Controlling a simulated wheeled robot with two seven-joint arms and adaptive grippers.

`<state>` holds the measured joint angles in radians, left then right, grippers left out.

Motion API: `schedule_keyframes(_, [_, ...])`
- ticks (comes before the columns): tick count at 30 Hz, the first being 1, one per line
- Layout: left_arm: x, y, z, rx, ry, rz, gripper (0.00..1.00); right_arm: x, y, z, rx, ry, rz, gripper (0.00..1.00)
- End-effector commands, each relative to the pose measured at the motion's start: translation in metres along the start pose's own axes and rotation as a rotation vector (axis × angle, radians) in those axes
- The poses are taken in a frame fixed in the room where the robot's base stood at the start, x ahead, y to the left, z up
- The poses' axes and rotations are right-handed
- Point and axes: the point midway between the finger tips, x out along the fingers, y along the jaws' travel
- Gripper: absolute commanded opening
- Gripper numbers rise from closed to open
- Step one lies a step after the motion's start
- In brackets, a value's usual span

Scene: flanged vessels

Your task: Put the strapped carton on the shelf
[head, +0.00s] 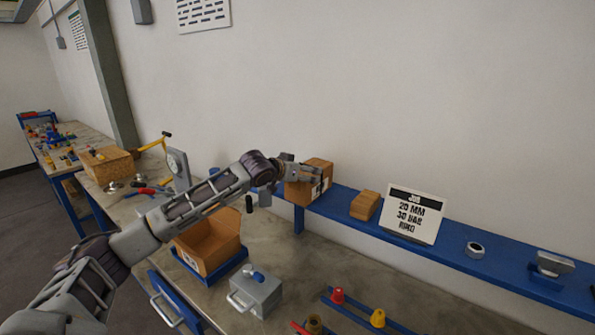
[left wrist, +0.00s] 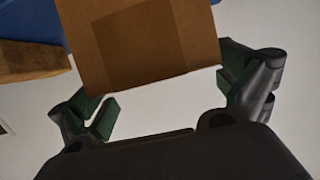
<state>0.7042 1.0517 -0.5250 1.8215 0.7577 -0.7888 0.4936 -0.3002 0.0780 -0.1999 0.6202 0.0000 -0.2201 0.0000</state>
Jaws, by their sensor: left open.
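The strapped carton (head: 308,187) is a brown box at the left end of the blue wall shelf (head: 460,256), and it appears to rest there. My left gripper (head: 312,174) is at the carton, its fingers partly overlapping it in the head view. In the left wrist view, the carton (left wrist: 140,45) with a darker brown band fills the top middle. My left gripper (left wrist: 168,92) is open there, one finger on each side of the carton's near edge, with gaps visible. My right gripper is not in view.
A smaller brown block (head: 364,205), a white job sign (head: 412,214) and a metal nut (head: 475,250) stand along the shelf to the right. Below, the bench holds an open brown bin (head: 208,247), a grey box (head: 256,293) and coloured knobs (head: 378,318).

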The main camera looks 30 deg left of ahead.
Motion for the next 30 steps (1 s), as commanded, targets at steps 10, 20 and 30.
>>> schedule_keyframes(10, [-0.015, -0.001, 0.001, -0.001, 0.0, -0.001, 1.0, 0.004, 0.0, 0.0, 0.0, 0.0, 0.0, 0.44])
schedule_keyframes(20, [-0.045, -0.002, 0.001, 0.0, 0.0, -0.002, 1.0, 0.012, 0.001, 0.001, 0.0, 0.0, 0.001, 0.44])
schedule_keyframes(30, [-0.071, -0.002, 0.001, 0.001, 0.0, -0.003, 1.0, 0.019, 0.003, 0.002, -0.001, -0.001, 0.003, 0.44])
